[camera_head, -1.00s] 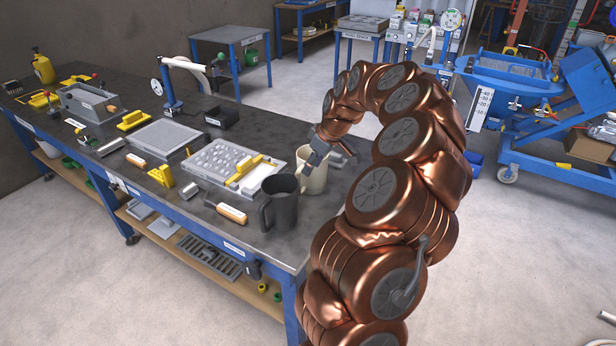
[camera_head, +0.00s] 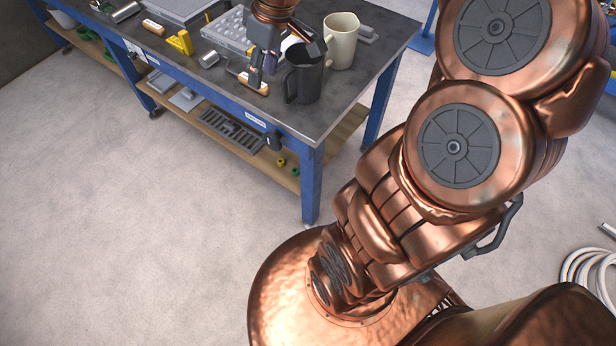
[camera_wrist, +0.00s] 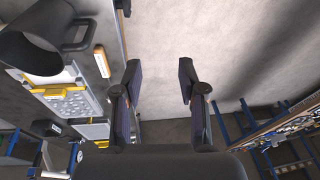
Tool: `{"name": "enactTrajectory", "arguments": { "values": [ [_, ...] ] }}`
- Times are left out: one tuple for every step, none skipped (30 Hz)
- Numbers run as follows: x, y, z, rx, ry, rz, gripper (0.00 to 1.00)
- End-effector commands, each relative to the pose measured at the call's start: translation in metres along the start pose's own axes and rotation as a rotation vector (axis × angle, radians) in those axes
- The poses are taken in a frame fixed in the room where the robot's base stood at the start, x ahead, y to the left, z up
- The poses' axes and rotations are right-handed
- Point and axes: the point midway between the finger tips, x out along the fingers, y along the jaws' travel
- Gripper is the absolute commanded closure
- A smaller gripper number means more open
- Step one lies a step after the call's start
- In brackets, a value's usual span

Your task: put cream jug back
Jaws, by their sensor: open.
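The cream jug (camera_head: 341,42) stands upright near the right end of the dark workbench (camera_head: 375,62) in the head view. A dark grey jug (camera_head: 305,80) stands in front and left of it, near the bench's front edge. My gripper (camera_head: 263,70) is just left of the dark jug, pointing down, apart from the cream jug. In the wrist view my gripper (camera_wrist: 160,78) has its fingers apart with only floor showing between them. The dark jug (camera_wrist: 32,45) is at the upper left there; the cream jug is not visible in that view.
An orange-handled tool (camera_head: 254,86) lies beside my gripper. A perforated tray (camera_head: 228,28) and a yellow stand (camera_head: 181,42) are further left. The bench's lower shelf (camera_head: 210,110) holds a grating (camera_head: 231,131). The floor in front is clear.

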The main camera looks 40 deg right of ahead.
Motion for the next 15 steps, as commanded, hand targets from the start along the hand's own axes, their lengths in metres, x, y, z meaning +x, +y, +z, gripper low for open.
{"name": "enactTrajectory", "arguments": {
  "values": [
    [0.0,-0.023,0.013,0.006,-0.033,0.004,0.59],
    [0.002,-0.036,0.022,0.016,-0.056,0.005,0.59],
    [0.004,-0.051,0.034,0.033,-0.082,0.008,0.59],
    [0.005,-0.061,0.043,0.048,-0.103,0.013,0.59],
    [0.007,-0.071,0.054,0.065,-0.125,0.017,0.59],
    [0.009,-0.084,0.069,0.089,-0.153,0.024,0.59],
    [0.01,-0.092,0.079,0.11,-0.171,0.032,0.59],
    [0.012,-0.1,0.09,0.131,-0.191,0.038,0.59],
    [0.015,-0.109,0.106,0.162,-0.218,0.048,0.59],
    [0.016,-0.115,0.117,0.185,-0.233,0.056,0.59],
    [0.017,-0.12,0.128,0.209,-0.249,0.066,0.59],
    [0.02,-0.127,0.141,0.24,-0.27,0.074,0.59],
    [0.022,-0.131,0.151,0.264,-0.284,0.082,0.59],
    [0.022,-0.134,0.159,0.286,-0.293,0.09,0.59],
    [0.024,-0.138,0.169,0.311,-0.305,0.098,0.59]
  ]
}}
